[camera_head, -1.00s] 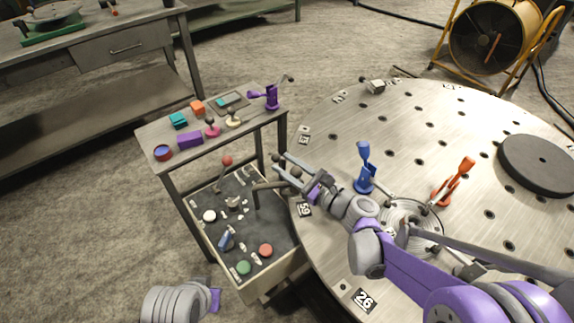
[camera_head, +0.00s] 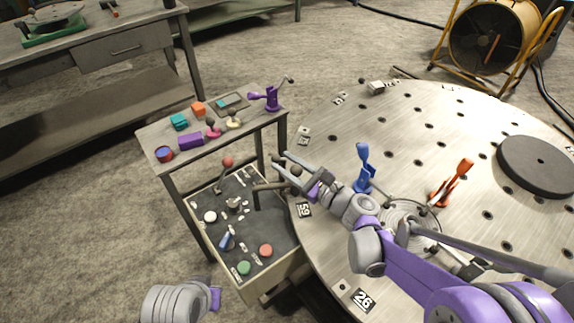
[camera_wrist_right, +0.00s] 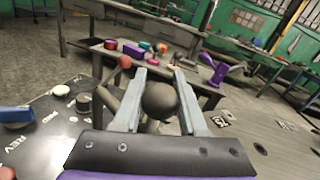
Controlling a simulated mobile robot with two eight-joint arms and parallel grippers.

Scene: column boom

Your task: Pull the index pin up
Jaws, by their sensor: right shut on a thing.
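My right gripper (camera_head: 289,167) is at the left edge of the round metal table (camera_head: 405,120), beside the control box. Its two fingers are closed around a dark ball knob, seen between them in the right wrist view (camera_wrist_right: 161,100). The knob appears to be the top of the index pin; the fingers and wrist hide what is below it. A dark bent bar (camera_head: 262,189) shows just below the gripper. Of my left arm only a grey ribbed link with a purple part shows at the bottom left; its fingers are out of view.
The control box (camera_head: 284,272) has several buttons and a red-knobbed lever (camera_head: 227,163). A small side table (camera_head: 148,133) behind it holds coloured parts. A blue clamp (camera_head: 364,168), an orange clamp (camera_head: 456,183) and a dark disc (camera_head: 540,165) stand on the round table.

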